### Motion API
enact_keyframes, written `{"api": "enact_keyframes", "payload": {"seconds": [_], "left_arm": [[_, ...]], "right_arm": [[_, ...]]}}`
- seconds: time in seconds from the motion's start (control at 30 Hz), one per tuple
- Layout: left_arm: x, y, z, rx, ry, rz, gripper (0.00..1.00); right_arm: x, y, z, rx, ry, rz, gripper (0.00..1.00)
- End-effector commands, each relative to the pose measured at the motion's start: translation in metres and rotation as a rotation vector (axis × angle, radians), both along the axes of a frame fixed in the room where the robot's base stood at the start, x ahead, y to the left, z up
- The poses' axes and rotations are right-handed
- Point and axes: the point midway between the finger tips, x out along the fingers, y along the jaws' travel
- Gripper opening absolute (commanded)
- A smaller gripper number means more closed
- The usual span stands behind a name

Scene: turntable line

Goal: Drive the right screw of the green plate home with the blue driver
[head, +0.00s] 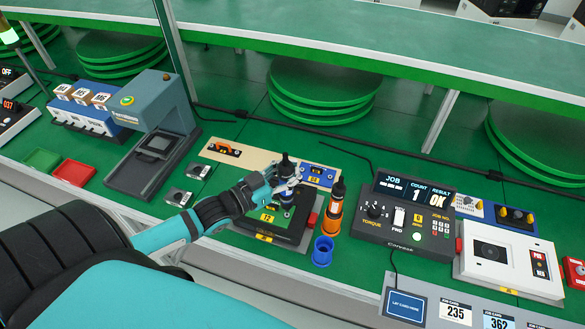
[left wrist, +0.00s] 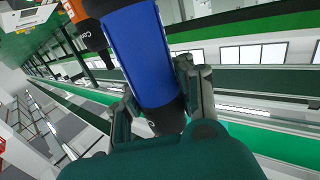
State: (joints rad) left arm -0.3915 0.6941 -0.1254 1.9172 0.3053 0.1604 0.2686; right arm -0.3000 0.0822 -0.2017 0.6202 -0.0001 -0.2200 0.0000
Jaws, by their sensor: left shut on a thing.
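My left gripper (head: 285,187) is shut on the blue driver (head: 287,164). It holds the driver roughly upright over the green plate (head: 268,216), towards the plate's right part. In the left wrist view the blue driver (left wrist: 142,55) runs between the two fingers of the left gripper (left wrist: 162,105). The green plate sits in a dark fixture (head: 262,234) and is partly covered by the gripper and arm. The screws are too small or hidden to make out, and I cannot tell whether the driver's tip touches one. My right gripper is not in view.
The orange driver (head: 337,195) stands in an orange holder right of the fixture. An empty blue holder (head: 322,252) is in front of it. The controller (head: 408,215) reads count 1, result OK. A grey press (head: 152,125) stands left, a white box (head: 510,265) right.

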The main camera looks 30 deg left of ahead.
Motion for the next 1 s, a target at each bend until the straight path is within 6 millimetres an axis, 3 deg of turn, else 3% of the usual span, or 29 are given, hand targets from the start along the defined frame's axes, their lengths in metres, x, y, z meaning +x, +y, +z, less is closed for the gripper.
{"api": "enact_keyframes", "payload": {"seconds": [1.0], "left_arm": [[0.0002,0.0002,-0.0016,-0.001,-0.004,-0.001,0.00]], "right_arm": [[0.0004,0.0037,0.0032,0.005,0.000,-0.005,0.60]]}}
